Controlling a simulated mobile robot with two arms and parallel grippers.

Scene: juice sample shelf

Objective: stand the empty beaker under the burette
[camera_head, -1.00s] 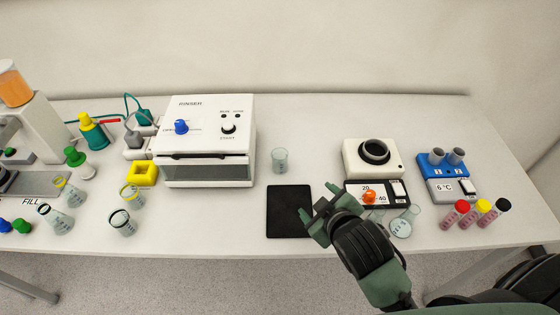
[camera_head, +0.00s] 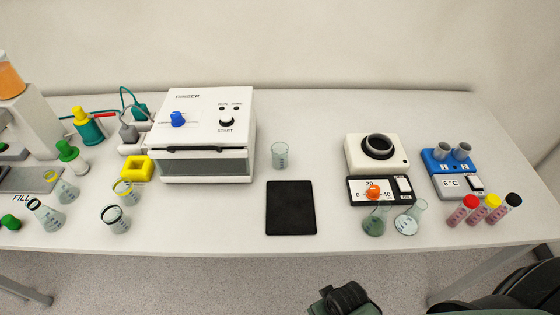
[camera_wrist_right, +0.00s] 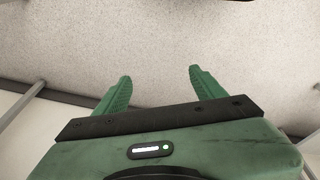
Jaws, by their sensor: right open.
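A small clear beaker (camera_head: 279,155) stands upright behind the black mat (camera_head: 291,208), right of the white rinser box; it looks empty. Two more beakers stand at the left: one with a dark rim (camera_head: 115,220) and one with a yellow band (camera_head: 125,192); their contents are hard to tell. I cannot make out a burette. My right gripper (camera_head: 335,298) is below the table's front edge, away from all glassware. In the right wrist view it (camera_wrist_right: 160,75) is open and empty, over the floor. My left gripper is not in view.
A white rinser (camera_head: 209,125) stands left of the mat. Right of it are a white stirrer unit (camera_head: 350,158), a flask with dark green contents (camera_head: 375,222), a clear flask (camera_head: 408,222), a blue block (camera_head: 447,160) and capped tubes (camera_head: 463,212). The mat is bare.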

